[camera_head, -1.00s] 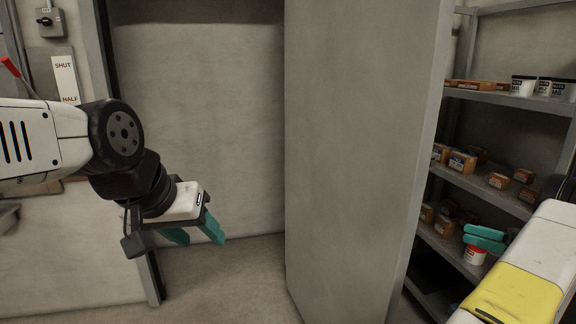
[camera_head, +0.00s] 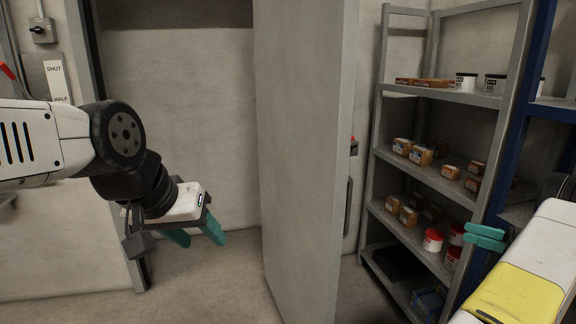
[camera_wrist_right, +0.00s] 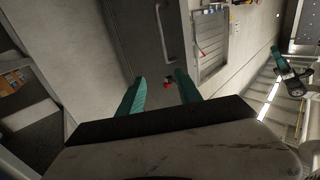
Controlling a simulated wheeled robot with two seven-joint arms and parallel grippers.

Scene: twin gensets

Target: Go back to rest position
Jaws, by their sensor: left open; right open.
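My left gripper (camera_head: 192,236) is at the left of the head view, with its teal fingers apart and nothing between them. It hangs in front of the doorway, left of the grey door. My right gripper (camera_head: 485,237) is at the lower right of the head view, in front of the shelving, partly hidden by my own arm. In the right wrist view its two teal fingers (camera_wrist_right: 161,92) stand apart with nothing held between them.
A grey door (camera_head: 303,150) stands open in the middle. Behind it on the right is a grey shelf rack (camera_head: 440,185) with boxes and tubs. A blue upright (camera_head: 520,110) stands further right. A switch box (camera_head: 42,31) is on the left wall. Bare floor (camera_head: 205,290) shows below.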

